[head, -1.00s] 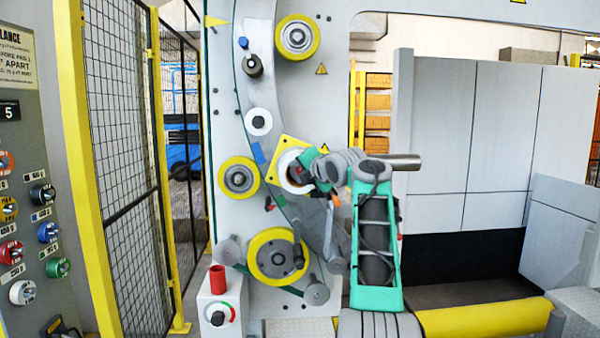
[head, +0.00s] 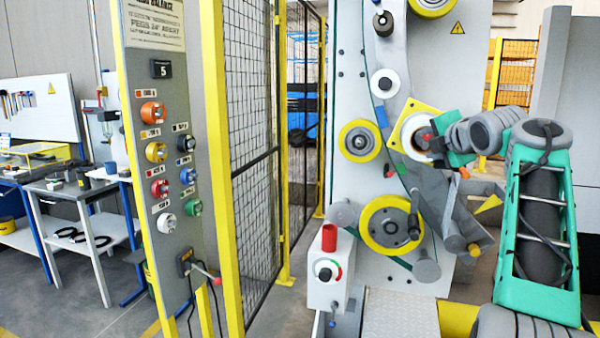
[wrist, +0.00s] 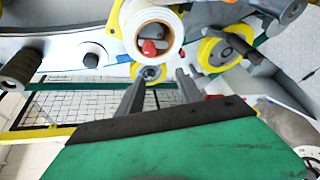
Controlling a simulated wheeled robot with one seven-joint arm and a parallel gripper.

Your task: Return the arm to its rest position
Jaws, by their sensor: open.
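My arm (head: 540,215), green and grey, stands at the right of the head view and reaches left toward the wrapping machine. My gripper is at the white roll (head: 414,137) on the yellow square plate; its fingers are hard to make out there. In the wrist view my gripper (wrist: 158,82) is open, with two grey fingers apart and nothing between them. The white roll (wrist: 153,28) with a red piece in its core is just beyond the fingertips. I cannot tell whether the fingers touch it.
Yellow-rimmed rollers (head: 391,227) and a curved grey ring surround the roll. A control box with a red cylinder (head: 329,237) stands below. A panel of coloured knobs (head: 158,130) and a mesh fence (head: 255,150) are to the left. A workbench (head: 65,190) is at far left.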

